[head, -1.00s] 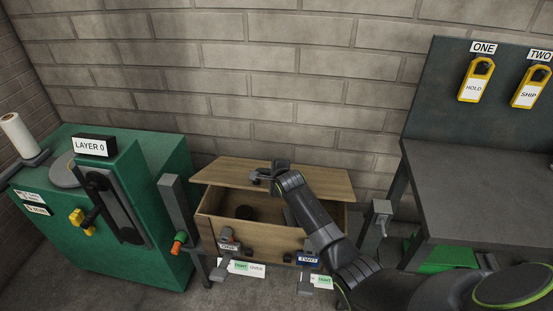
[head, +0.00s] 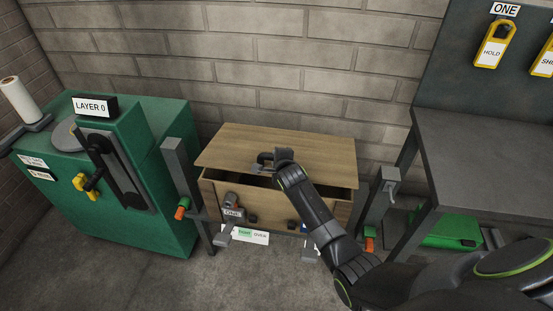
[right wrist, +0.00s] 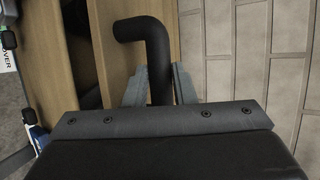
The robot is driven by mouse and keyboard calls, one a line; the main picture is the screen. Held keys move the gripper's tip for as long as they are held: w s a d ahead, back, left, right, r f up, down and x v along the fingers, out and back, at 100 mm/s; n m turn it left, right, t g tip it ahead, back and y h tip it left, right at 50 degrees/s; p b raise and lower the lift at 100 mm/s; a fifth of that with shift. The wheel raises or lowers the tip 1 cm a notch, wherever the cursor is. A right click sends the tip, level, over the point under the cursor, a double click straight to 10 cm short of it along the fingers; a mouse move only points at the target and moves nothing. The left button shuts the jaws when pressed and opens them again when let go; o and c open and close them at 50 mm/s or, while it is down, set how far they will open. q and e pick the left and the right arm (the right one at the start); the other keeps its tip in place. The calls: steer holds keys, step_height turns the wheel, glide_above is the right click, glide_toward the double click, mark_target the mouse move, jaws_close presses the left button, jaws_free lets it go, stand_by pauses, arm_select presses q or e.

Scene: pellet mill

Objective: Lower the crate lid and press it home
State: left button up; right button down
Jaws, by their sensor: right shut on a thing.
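The wooden crate (head: 270,214) stands between the green machine and the grey bench. Its lid (head: 305,150) is hinged at the back and tilted partly down, with a dark gap between its front edge and the crate's front wall. My right gripper (head: 264,163) is at the lid's front edge. In the right wrist view its fingers (right wrist: 159,88) are shut on the lid's black bent handle (right wrist: 150,36). Latch ONE (head: 233,203) shows on the crate front; latch TWO is mostly hidden by my right arm. My left gripper is not in view.
The green machine (head: 120,205) with the LAYER 0 sign stands close on the left. The grey bench (head: 480,150) with hanging yellow tags is on the right. Grey posts (head: 180,180) flank the crate. The floor in front is mostly clear.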

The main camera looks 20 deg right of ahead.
steer(key=c, duration=1.2)
jaws_free()
steer(key=shift+f, duration=0.1)
steer(key=v, duration=1.7)
steer(key=shift+s, duration=0.2)
